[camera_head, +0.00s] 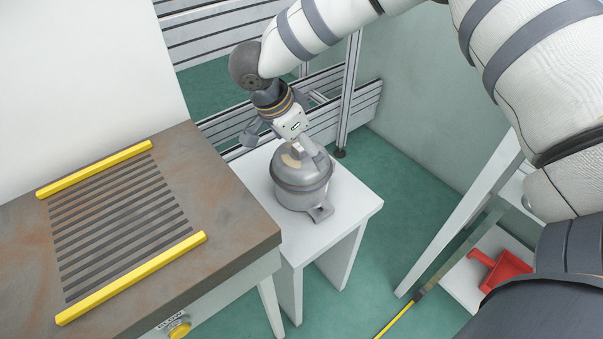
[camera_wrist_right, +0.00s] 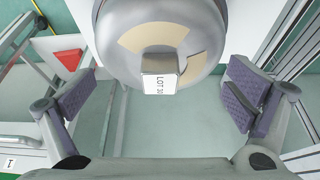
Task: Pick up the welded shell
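The welded shell (camera_head: 302,182) is a grey, rounded metal body with a domed top, a seam band and feet. It stands upright on a small white table (camera_head: 352,202). My right gripper (camera_head: 287,148) is directly above it, with its fingers spread apart and nothing between the pads. In the right wrist view, the shell (camera_wrist_right: 165,28) fills the top centre, with beige patches and a small block labelled "LOT". The open purple-grey pads (camera_wrist_right: 162,98) lie to either side, apart from the shell. My left gripper is not in view.
A brown workbench (camera_head: 225,215) with a slotted grate and yellow bars (camera_head: 130,278) stands to the left. An aluminium frame (camera_head: 350,90) is behind the table. Green floor is open between.

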